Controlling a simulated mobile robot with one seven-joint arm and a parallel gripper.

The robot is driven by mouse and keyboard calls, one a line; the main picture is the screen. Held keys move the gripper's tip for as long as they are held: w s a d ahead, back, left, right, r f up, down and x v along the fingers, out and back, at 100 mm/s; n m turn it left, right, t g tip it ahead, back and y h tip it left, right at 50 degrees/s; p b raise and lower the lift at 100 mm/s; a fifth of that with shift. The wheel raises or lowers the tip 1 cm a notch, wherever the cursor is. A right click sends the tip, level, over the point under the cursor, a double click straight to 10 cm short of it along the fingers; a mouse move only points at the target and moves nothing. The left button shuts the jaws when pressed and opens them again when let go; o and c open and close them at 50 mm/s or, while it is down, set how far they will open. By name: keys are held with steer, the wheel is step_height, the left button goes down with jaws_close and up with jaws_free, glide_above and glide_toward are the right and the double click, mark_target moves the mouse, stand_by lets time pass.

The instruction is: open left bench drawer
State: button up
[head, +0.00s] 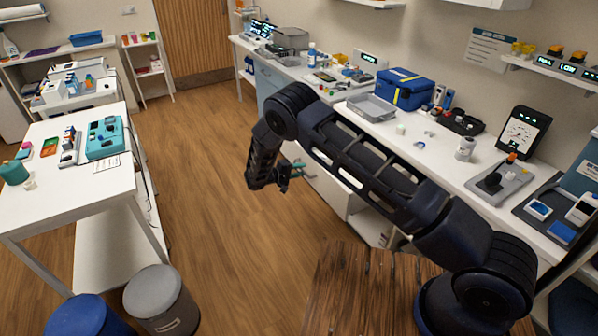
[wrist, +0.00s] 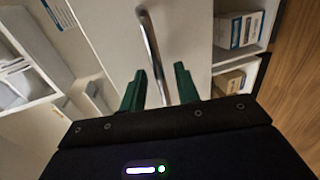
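In the wrist view, a white drawer front (wrist: 110,30) carries a long silver bar handle (wrist: 151,45). My gripper (wrist: 160,82) has two green fingers set apart, one on each side of the lower part of the handle. A gap shows between each finger and the bar, and I cannot tell how deep the bar sits between them. In the head view, my gripper (head: 291,172) is beside the white bench front (head: 328,192). My arm hides much of that front.
The long bench top (head: 405,150) holds a blue case (head: 404,88), a grey tray (head: 371,107) and devices. Open shelves with boxes (wrist: 238,30) adjoin the drawer front. A white table (head: 60,195) and two bins (head: 160,298) stand at left. The wooden floor (head: 205,130) between is clear.

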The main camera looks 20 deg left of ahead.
steer(key=v, duration=1)
steer(key=shift+s+a, duration=0.3)
steer(key=w+d+r+m+g+y, duration=0.15)
steer(key=w+d+r+g, duration=0.25)
steer(key=d+r, duration=1)
steer(key=w+d+r+m+g+y, duration=0.1)
steer(key=w+d+r+m+g, duration=0.3)
steer(key=d+r, duration=0.95)
steer(key=s+d+r+m+g+y, duration=0.1)
steer(key=s+d+r+y, duration=0.1)
steer(key=s+d+r, duration=0.5)
steer(key=s+d+r+y, duration=0.2)
steer(key=d+r, duration=0.2)
steer(key=d, duration=0.6)
steer(key=s+d+r+m+g+y, duration=0.1)
steer(key=s+d+r+y, duration=0.1)
steer(key=s+d+r, duration=0.5)
steer(key=s+d+t+y, duration=0.1)
steer(key=s+d, duration=0.4)
steer(key=s, duration=0.2)
steer(key=s+d+f+m+t+y, duration=0.1)
steer(key=s+d, duration=0.3)
steer(key=s, duration=0.4)
steer(key=shift+s+d+f+t, duration=0.25)
steer(key=shift+d+t, duration=0.1)
steer(key=shift+t, duration=0.45)
